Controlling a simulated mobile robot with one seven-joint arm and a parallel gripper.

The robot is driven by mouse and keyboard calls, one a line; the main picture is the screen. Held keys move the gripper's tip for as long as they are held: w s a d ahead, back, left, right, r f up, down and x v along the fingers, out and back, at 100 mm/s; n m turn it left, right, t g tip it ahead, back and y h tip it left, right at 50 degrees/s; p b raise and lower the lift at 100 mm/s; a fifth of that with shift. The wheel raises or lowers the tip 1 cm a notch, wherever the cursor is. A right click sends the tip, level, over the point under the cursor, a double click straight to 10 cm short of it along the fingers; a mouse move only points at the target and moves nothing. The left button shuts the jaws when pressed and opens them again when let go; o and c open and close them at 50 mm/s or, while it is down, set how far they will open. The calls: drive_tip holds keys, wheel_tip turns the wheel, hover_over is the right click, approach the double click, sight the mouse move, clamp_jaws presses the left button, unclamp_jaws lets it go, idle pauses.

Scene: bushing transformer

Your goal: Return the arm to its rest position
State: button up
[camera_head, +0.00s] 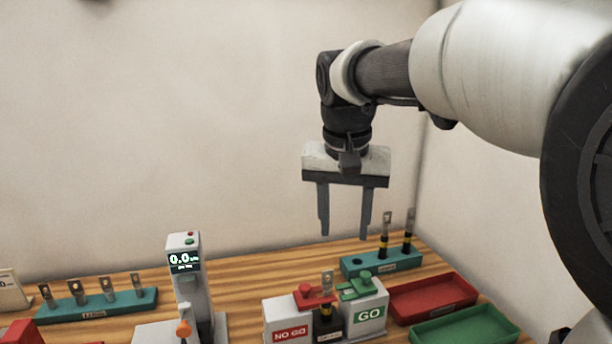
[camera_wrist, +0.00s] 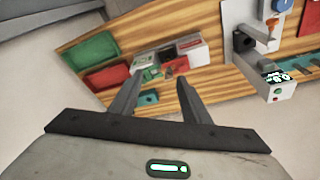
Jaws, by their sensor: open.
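My gripper (camera_head: 343,236) hangs from the arm above the back of the wooden table, fingers pointing down and apart, with nothing between them. In the wrist view its two fingers (camera_wrist: 158,84) also show spread and empty. The arm comes in from the upper right of the head view and bends down at the wrist. The gripper is clear of the table and of everything on it.
Below stand a NO GO box (camera_head: 287,324), a GO box (camera_head: 368,312), and a teal rack (camera_head: 381,264) with two banded parts. A red tray (camera_head: 432,299) and green tray (camera_head: 465,328) lie right. A display device (camera_head: 188,285) and another teal rack (camera_head: 96,306) stand left.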

drive_tip(key=s+d+f+n+t, duration=0.1)
drive_tip(key=s+d+f, duration=0.2)
drive_tip(key=s, duration=0.6)
drive_tip(key=s+d+f+n+t, duration=0.1)
drive_tip(key=s+d+f, duration=0.3)
drive_tip(key=s, duration=0.6)
drive_tip(key=shift+d+f+n+t+y, duration=0.2)
drive_tip(key=shift+f+n+t+y, duration=0.1)
drive_tip(key=shift+f+t, duration=0.2)
drive_tip(key=shift+w+r, duration=0.1)
